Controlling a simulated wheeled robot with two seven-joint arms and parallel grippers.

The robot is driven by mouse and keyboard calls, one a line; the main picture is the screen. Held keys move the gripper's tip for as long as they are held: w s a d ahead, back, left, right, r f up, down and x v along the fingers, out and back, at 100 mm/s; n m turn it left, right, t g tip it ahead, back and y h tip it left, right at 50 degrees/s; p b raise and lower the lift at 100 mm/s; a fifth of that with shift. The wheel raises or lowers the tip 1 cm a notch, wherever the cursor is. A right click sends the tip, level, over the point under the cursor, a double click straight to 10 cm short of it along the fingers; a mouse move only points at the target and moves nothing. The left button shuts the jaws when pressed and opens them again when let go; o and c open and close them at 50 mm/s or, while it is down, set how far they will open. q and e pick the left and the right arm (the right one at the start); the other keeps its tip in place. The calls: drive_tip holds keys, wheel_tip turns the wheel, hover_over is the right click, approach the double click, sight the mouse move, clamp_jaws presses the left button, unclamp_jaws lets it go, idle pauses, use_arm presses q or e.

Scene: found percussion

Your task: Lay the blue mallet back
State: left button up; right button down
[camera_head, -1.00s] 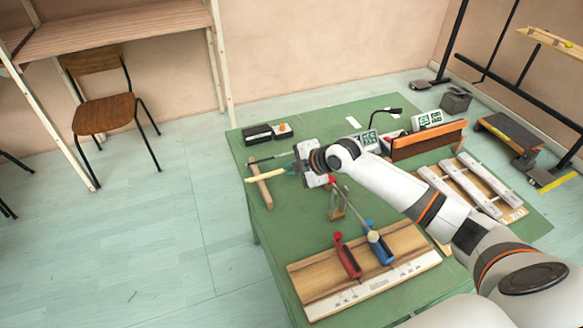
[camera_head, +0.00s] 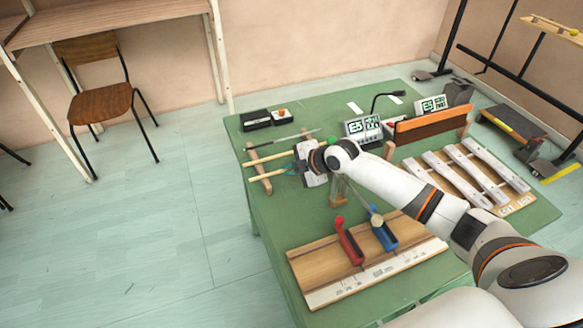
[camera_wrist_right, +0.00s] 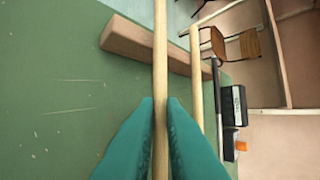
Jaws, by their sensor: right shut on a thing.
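My right gripper (camera_head: 290,170) is over the far left of the green table. In the right wrist view its teal fingers (camera_wrist_right: 161,125) are shut on a pale wooden stick (camera_wrist_right: 160,55). The stick passes across a wooden rest bar (camera_wrist_right: 125,38); I cannot tell whether it touches. No head shows on the held stick, so its colour as a mallet is hidden. A second pale stick (camera_head: 262,159) lies beside it, across the rest bar (camera_head: 264,184), and also shows in the wrist view (camera_wrist_right: 196,75). My left gripper is not in view.
A dark rod (camera_head: 275,142) lies behind the sticks. Black boxes (camera_head: 256,120) and a digital display (camera_head: 362,128) stand farther back. A wooden board (camera_head: 320,266) with red (camera_head: 348,243) and blue (camera_head: 384,236) handled pieces lies in front. Pale bars (camera_head: 468,180) are right.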

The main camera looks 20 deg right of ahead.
drive_tip(key=shift+f, duration=0.3)
drive_tip(key=c, duration=1.5)
unclamp_jaws()
drive_tip(key=shift+o, duration=0.2)
drive_tip(key=shift+r, duration=0.1)
wheel_tip(320, 180, up, 10)
drive_tip(key=shift+b, duration=0.35)
